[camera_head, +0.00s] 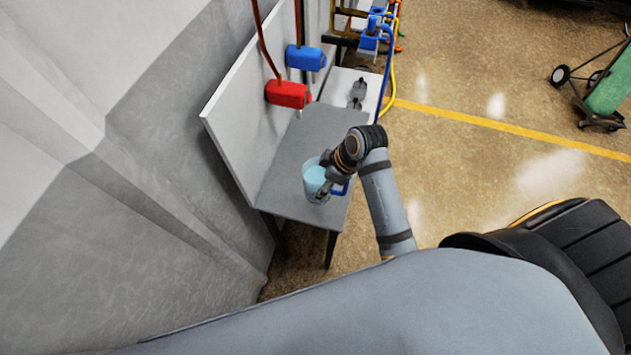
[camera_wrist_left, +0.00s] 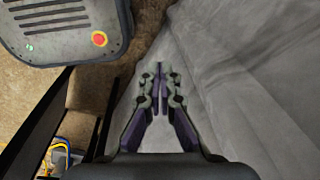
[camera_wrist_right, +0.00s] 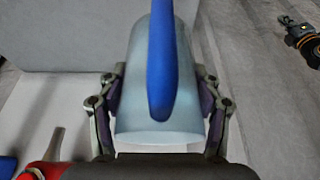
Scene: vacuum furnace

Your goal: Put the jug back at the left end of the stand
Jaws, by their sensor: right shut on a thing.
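The jug (camera_head: 314,177), pale blue and see-through with a blue handle (camera_head: 341,188), is at the near end of the grey-topped stand (camera_head: 285,190). I cannot tell whether its base touches the top. My right gripper (camera_head: 326,180) is shut on the jug's body. In the right wrist view the fingers (camera_wrist_right: 160,108) press on both sides of the jug (camera_wrist_right: 135,110), with the blue handle (camera_wrist_right: 160,65) toward the camera. My left gripper (camera_wrist_left: 160,85) shows only in its wrist view, shut and empty, away from the stand.
A white backboard (camera_head: 228,110) rises behind the stand, bearing a red valve (camera_head: 288,94) and a blue valve (camera_head: 305,58). Safety glasses (camera_head: 357,92) lie on a white surface at the far end. A grey wall is at left. A green cylinder cart (camera_head: 608,90) stands far right.

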